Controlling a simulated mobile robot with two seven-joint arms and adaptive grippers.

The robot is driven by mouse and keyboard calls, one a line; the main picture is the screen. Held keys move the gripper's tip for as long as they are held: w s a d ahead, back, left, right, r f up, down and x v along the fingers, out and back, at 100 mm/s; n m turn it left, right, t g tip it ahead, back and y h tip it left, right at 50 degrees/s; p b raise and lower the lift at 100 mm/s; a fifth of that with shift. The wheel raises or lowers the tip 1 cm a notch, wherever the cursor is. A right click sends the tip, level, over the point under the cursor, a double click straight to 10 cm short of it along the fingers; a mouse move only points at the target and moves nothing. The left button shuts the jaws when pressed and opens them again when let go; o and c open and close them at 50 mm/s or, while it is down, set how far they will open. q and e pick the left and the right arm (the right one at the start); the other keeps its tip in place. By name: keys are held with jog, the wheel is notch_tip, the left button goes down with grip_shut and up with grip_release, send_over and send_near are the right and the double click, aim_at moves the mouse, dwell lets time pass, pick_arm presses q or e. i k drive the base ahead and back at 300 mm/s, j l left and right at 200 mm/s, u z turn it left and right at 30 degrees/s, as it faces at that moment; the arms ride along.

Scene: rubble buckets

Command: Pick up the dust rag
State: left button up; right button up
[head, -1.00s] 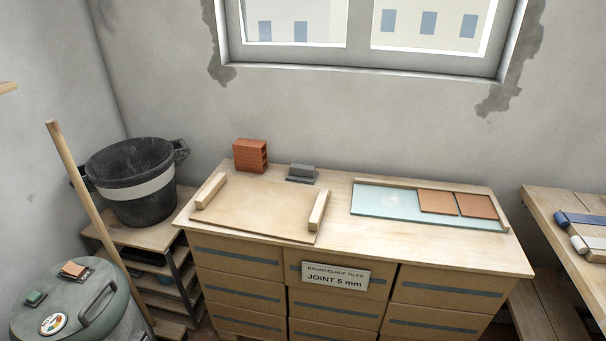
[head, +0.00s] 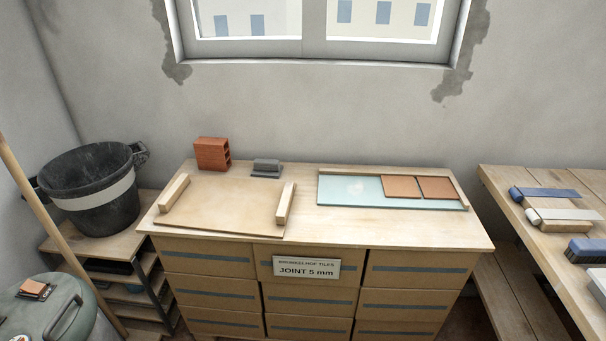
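I cannot make out a dust rag for certain in the head view. Neither of my grippers shows in the head view. A wooden bench (head: 400,231) stands in the middle on stacked boxes. On it lie a wooden board (head: 222,207) with two wooden bars, a red hollow brick (head: 212,153), a small grey block (head: 266,167) and a pale glassy panel (head: 345,190) with two terracotta tiles (head: 401,187) on it.
A black bucket (head: 98,214) with a pale band stands on a wooden shelf at the left. A green lidded drum (head: 40,318) and a wooden pole (head: 48,222) are at the lower left.

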aim_at(266, 168)
jog(key=i+j+z, duration=0.8)
jog(key=j+z, duration=0.15)
jog(key=j, duration=0.15)
